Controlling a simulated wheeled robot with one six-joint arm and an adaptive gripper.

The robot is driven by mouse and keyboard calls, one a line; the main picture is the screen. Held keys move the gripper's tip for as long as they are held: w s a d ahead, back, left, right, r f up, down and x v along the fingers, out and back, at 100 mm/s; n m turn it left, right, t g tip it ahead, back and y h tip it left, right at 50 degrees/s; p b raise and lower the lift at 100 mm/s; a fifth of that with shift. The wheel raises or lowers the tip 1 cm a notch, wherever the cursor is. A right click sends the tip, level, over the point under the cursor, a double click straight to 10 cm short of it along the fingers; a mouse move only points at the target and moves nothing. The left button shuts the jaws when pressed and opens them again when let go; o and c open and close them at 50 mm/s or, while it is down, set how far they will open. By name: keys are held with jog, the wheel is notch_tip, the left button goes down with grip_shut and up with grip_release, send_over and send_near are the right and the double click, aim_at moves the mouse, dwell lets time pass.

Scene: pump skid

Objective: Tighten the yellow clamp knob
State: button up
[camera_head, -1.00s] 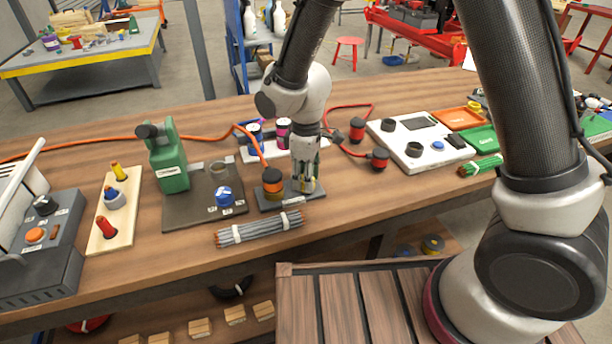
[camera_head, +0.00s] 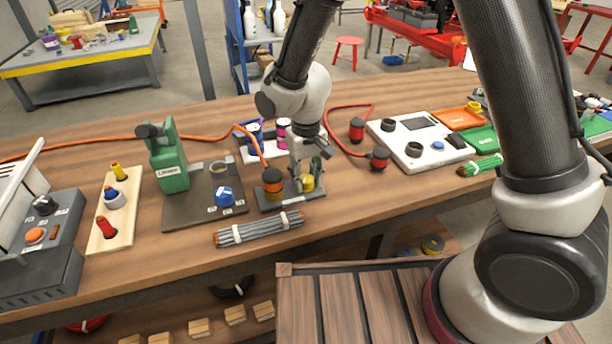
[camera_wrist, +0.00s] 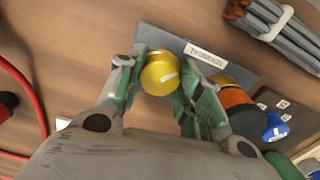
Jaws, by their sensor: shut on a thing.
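The yellow clamp knob (camera_wrist: 160,73) is round with a small pale mark on top. It stands on a dark grey base plate (camera_wrist: 152,35) that carries a label. In the wrist view my gripper (camera_wrist: 158,80) has its two green-padded fingers on either side of the knob, shut on it. In the head view the knob (camera_head: 307,183) shows partly beside my gripper (camera_head: 307,175), just above the plate. An orange and black cylindrical fitting (camera_head: 272,181) stands on the same plate to the left; it also shows in the wrist view (camera_wrist: 238,98).
A bundle of grey rods (camera_head: 259,229) lies in front of the plate. A green pump unit (camera_head: 170,165) with a blue knob (camera_head: 224,196) stands to the left. A red hose (camera_head: 335,130) runs behind. Bare table lies to the right of the plate.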

aim_at(306, 178)
jog(key=shift+m, duration=0.6)
jog(key=o, duration=1)
jog(key=shift+o, duration=0.2)
jog(key=shift+r, duration=0.1)
notch_tip(306, 178, up, 12)
